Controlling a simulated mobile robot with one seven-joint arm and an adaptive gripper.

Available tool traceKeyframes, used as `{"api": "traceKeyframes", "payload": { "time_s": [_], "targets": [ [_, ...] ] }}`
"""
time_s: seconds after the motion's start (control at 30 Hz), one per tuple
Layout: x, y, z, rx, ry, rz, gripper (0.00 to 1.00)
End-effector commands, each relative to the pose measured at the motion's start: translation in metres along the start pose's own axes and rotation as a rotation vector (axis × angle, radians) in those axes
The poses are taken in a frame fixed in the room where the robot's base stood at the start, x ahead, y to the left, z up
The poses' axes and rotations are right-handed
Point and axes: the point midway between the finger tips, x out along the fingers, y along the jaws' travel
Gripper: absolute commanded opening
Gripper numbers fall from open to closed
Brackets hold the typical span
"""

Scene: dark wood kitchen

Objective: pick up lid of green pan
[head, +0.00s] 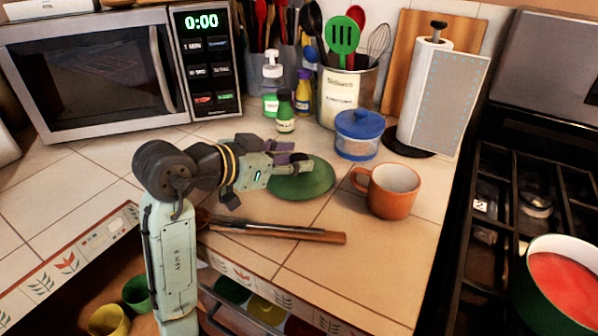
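The green lid (312,184) lies on the tiled counter, a low dome in front of the blue-lidded jar. My gripper (292,165) reaches in from the left, with its fingers over the top of the lid, partly covering its left and upper side. Any knob on the lid is hidden by the fingers, and I cannot tell whether they are shut on it or touch it. The green pan (530,293) stands uncovered on the stove at the lower right, with red contents, cut off by the frame edge.
An orange mug (391,190) and the jar (357,138) stand right of the lid. Small bottles (285,112) and a utensil crock (345,92) stand behind. Wooden-handled utensils (290,232) lie in front. A microwave (95,75) fills the back left. An open drawer with cups (137,292) is below.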

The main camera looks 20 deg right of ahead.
Motion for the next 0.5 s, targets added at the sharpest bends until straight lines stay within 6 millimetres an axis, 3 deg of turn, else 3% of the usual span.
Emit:
{"api": "traceKeyframes", "payload": {
  "time_s": [0.5],
  "targets": [
    [-0.0002, 0.0000, -0.0001, 0.000, 0.000, 0.000, 0.02]
  ]
}}
